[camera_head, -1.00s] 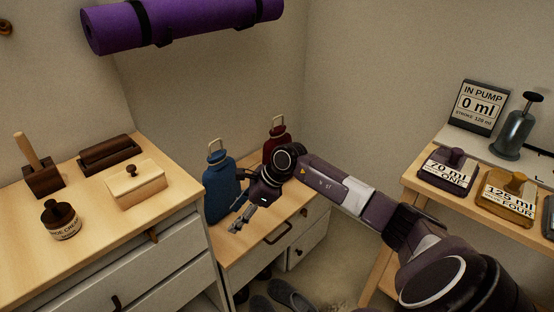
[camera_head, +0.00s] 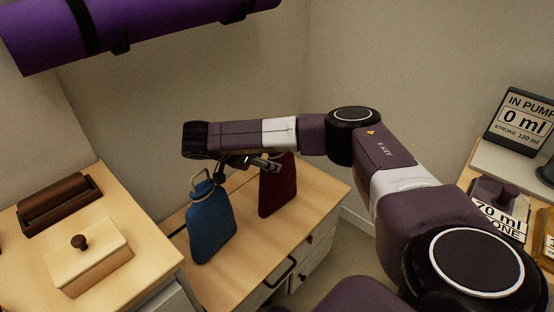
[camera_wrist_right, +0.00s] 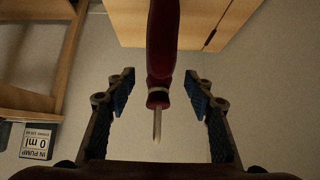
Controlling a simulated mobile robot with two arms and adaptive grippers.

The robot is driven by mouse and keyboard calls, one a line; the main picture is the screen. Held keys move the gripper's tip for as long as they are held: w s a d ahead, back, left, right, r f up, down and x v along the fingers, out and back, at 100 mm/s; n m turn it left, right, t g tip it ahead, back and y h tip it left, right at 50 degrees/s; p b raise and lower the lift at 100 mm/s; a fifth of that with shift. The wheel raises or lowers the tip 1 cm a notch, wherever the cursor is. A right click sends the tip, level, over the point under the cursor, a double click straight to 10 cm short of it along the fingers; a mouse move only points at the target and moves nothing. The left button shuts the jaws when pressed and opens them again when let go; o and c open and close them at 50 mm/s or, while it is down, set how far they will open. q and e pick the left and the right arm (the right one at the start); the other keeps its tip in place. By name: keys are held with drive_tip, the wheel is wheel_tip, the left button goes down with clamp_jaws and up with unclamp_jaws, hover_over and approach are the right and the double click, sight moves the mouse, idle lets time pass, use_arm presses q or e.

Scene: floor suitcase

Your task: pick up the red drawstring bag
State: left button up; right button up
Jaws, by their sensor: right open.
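The red drawstring bag (camera_head: 278,190) stands upright on the low wooden cabinet top, to the right of a blue drawstring bag (camera_head: 212,222). My right gripper (camera_head: 262,163) is at the top of the red bag and hides its neck and loop in the head view. In the right wrist view the red bag (camera_wrist_right: 162,45) is seen from above, with its pale tie and loop between the open fingers of my right gripper (camera_wrist_right: 160,78). Gaps show on both sides, so the fingers do not touch it there. My left gripper is out of view.
The blue bag's loop stands close to my right wrist. A purple rolled mat (camera_head: 140,22) hangs above. Pump displays stand at right.

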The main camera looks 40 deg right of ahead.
drive_tip(key=shift+x, duration=1)
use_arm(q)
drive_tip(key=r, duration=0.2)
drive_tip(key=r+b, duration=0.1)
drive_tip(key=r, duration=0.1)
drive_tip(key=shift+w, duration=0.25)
use_arm(e)
drive_tip(key=x, duration=0.4)
drive_tip(key=shift+d+f, duration=0.2)
drive_tip(key=shift+f, duration=0.05)
clamp_jaws()
